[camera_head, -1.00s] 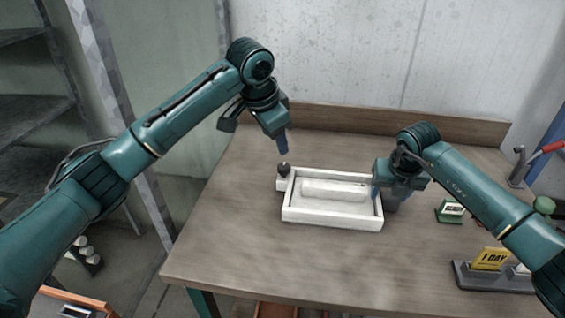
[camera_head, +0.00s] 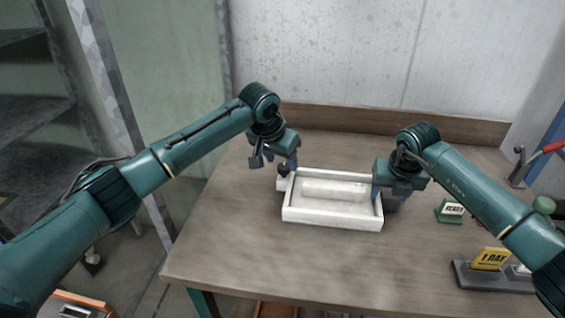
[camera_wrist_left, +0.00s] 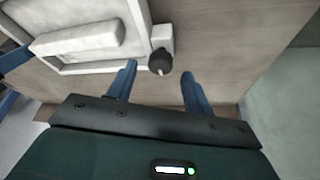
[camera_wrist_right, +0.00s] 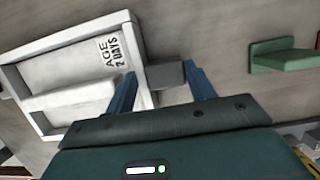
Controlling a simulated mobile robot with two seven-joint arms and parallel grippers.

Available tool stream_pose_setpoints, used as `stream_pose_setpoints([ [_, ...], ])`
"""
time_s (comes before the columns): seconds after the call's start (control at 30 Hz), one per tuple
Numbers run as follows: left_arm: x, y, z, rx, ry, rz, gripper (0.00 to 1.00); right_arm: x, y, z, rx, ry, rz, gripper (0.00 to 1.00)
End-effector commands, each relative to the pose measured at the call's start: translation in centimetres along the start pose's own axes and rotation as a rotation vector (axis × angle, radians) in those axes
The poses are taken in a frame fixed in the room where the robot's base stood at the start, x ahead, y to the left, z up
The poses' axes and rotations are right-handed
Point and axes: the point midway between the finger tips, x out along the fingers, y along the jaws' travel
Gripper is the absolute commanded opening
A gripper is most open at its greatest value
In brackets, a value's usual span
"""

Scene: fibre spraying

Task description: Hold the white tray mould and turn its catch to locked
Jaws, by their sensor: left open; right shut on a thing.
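The white tray mould (camera_head: 332,219) lies on the table, a raised white block inside it. Its catch, a dark round knob (camera_head: 283,170), sits at its back left corner; the knob also shows in the left wrist view (camera_wrist_left: 160,61). My left gripper (camera_head: 281,166) is open at the knob, and in the left wrist view the knob lies ahead of and between its two blue fingers (camera_wrist_left: 156,80). My right gripper (camera_head: 379,192) is at the tray's right wall, shut on it; in the right wrist view a grey block (camera_wrist_right: 165,75) shows between its fingers (camera_wrist_right: 160,78).
A green sign (camera_head: 450,211) and a yellow "1 DAY" sign (camera_head: 490,259) on a dark stand are on the right of the table. A red-handled tool (camera_head: 540,157) stands at the far right. The table's front left is clear.

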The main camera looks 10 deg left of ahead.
Motion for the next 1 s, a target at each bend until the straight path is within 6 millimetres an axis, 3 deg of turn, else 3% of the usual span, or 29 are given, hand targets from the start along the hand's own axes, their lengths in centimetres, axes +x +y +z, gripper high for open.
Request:
stream_pose_setpoints([
  [0.2, 1.9, 0.0, 0.0, 0.000, 0.000, 0.000, 0.51, -0.1, 0.0, 0.1, 0.001, -0.003, 0.000, 0.18],
  [0.5, 2.1, 0.0, 0.0, 0.001, 0.000, 0.000, 0.51, -0.1, 0.0, 0.1, 0.001, -0.003, 0.000, 0.18],
  [1.0, 2.1, 0.0, 0.0, 0.001, 0.000, 0.000, 0.11, -0.1, 0.0, 0.1, 0.001, -0.004, 0.000, 0.18],
])
